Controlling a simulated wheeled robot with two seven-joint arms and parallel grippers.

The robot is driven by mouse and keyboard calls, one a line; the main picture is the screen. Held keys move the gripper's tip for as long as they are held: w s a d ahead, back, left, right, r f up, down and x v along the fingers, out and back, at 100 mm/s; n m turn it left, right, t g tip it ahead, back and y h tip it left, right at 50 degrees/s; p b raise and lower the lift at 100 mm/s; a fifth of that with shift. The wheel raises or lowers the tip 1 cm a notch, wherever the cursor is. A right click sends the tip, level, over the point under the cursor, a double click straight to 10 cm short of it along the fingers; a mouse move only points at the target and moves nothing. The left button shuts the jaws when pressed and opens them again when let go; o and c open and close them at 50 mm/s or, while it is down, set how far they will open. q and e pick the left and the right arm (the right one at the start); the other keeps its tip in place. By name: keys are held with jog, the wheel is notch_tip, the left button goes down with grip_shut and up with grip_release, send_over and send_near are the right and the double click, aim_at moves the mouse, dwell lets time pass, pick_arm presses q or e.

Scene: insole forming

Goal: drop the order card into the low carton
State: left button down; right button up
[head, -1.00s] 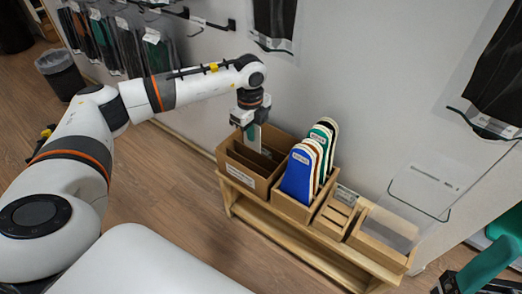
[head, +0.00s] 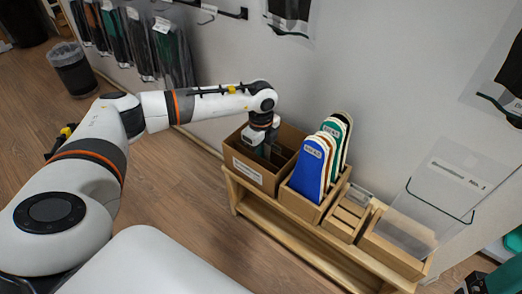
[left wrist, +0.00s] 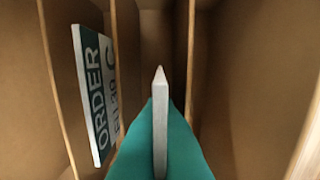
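The low carton (head: 243,166) is a brown cardboard box with thin dividers and a white label, at the left end of the bench. My left gripper (head: 266,150) points down into it. In the left wrist view its teal fingers (left wrist: 160,150) are shut on a thin grey slab, seen edge-on, which looks like the order card (left wrist: 160,115). Its face is hidden. Another card (left wrist: 95,90), printed "ORDER" on a teal band, stands leaning in a slot to the left, apart from the fingers.
The wooden bench (head: 275,237) stands along the wall. Right of the carton, a box holds several upright insoles (head: 306,168). Further right are a small divided tray (head: 347,216) and a tray with a clear sheet (head: 390,255). Packets hang on the wall.

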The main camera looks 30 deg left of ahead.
pick_arm(q)
jog(key=shift+f, duration=0.55)
jog(key=c, duration=2)
grip_release()
jog(key=shift+o, duration=0.2)
